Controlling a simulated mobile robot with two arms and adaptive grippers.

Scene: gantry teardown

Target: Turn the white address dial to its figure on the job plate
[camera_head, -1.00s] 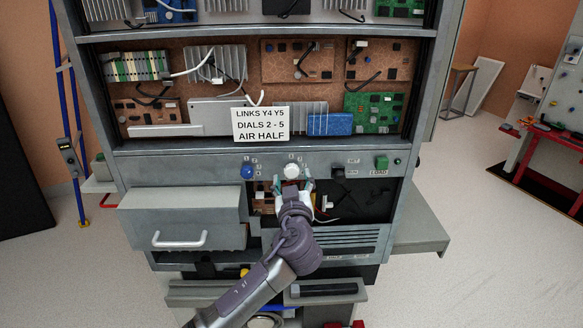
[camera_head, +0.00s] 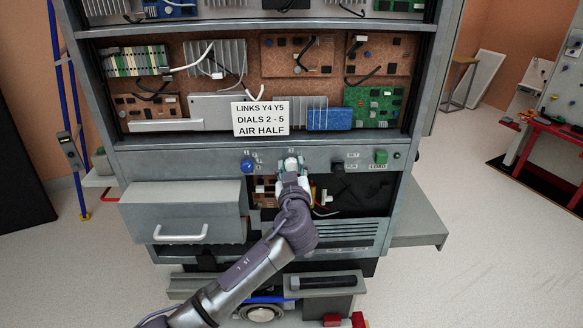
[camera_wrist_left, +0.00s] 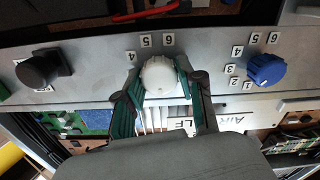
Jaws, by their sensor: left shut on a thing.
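The white address dial (camera_head: 291,165) sits on the grey panel strip of the cabinet, right of the blue dial (camera_head: 248,166). In the left wrist view the white dial (camera_wrist_left: 160,76) is between the fingers of my left gripper (camera_wrist_left: 163,92), which is shut on it. The job plate (camera_head: 261,118) reads "LINKS Y4 Y5, DIALS 2 - 5, AIR HALF". My right gripper is not in view.
A black knob (camera_head: 338,166) and a green LOAD button (camera_head: 381,157) are on the same strip. A half-open drawer (camera_head: 182,211) juts out at the left. An open bay with wires lies below the white dial. A grey shelf (camera_head: 419,225) sticks out at the right.

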